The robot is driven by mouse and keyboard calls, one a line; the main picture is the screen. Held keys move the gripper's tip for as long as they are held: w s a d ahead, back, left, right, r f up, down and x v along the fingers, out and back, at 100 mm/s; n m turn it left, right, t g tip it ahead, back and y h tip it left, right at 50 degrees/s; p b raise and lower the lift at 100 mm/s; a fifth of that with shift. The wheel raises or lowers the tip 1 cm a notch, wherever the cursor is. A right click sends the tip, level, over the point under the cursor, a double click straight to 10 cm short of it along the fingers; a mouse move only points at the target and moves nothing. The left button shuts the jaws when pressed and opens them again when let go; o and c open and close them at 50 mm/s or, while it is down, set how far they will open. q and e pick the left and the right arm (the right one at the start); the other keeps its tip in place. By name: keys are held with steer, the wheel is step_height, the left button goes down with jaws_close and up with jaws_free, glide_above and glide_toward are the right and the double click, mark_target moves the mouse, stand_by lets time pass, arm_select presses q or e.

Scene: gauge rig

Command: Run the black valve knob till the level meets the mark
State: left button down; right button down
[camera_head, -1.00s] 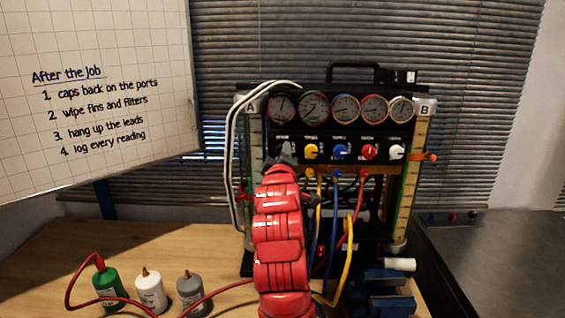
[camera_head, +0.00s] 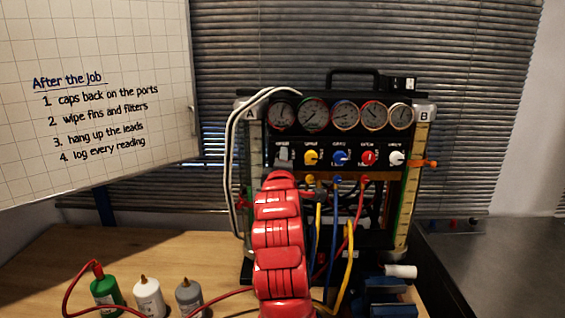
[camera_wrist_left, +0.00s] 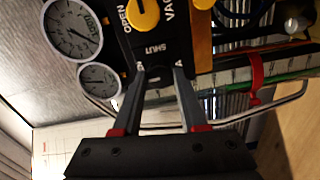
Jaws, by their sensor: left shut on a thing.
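The gauge rig (camera_head: 340,225) stands upright on the wooden bench. My left gripper (camera_head: 284,156) is at the black valve knob, leftmost in the knob row, with my red arm in front below it. In the left wrist view its two grey fingers (camera_wrist_left: 160,78) are shut on the black knob (camera_wrist_left: 158,84), which is dark and mostly hidden. Sight tube A (camera_head: 254,160) has a red marker (camera_head: 242,197); a red clip also shows on a scaled tube in the left wrist view (camera_wrist_left: 257,75). I cannot read the level in tube A. My right gripper is out of view.
Beside it are yellow (camera_head: 311,157), blue (camera_head: 341,157), red (camera_head: 369,157) and white (camera_head: 397,157) knobs, under several gauges. Tube B (camera_head: 417,165) has an orange marker. Hoses hang below the knobs. Three bottles (camera_head: 148,295) stand at the front left.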

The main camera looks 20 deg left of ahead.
arm_select(q)
steer(key=shift+c, duration=2.2)
jaws_free()
steer(key=b+v, duration=0.7)
steer(key=v, duration=1)
steer(key=shift+s, duration=0.2)
